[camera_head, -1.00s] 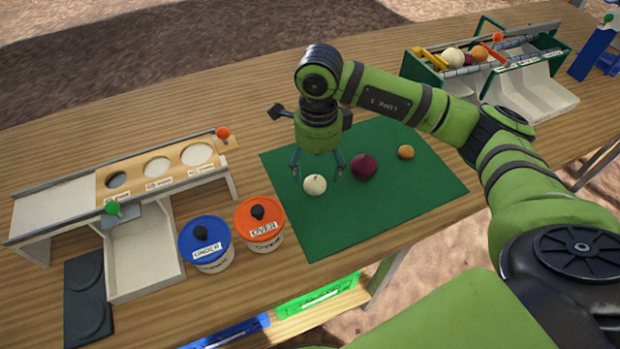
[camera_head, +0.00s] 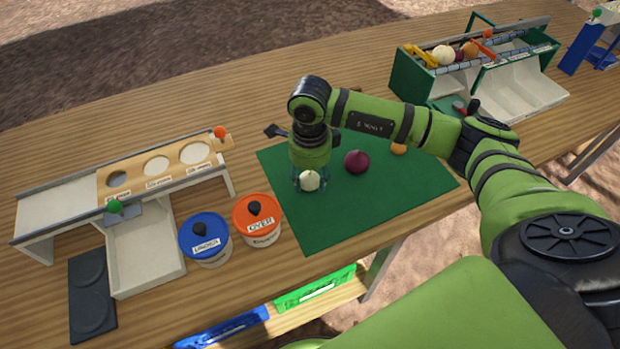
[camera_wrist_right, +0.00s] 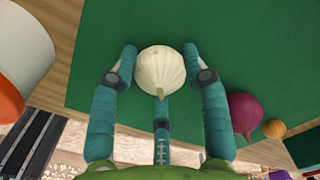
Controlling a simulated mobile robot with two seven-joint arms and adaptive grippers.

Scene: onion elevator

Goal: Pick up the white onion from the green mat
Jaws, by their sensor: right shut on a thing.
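The white onion (camera_head: 309,181) sits on the green mat (camera_head: 335,222), near its left part. My right gripper (camera_head: 311,184) is over it with its fingers down around it, shut on it. In the right wrist view, the onion (camera_wrist_right: 160,70) is between the teal fingers of the right gripper (camera_wrist_right: 160,80), two at its sides and one below. I cannot tell whether the onion still touches the mat. My left gripper is not in view.
A red onion (camera_head: 357,161) and an orange one (camera_head: 399,149) lie on the mat to the right. Left of the mat stand an orange-lidded pot (camera_head: 257,222), a blue-lidded pot (camera_head: 206,239) and a sizing ramp with holes (camera_head: 125,180). A green-ended bin rack (camera_head: 413,85) stands at the back right.

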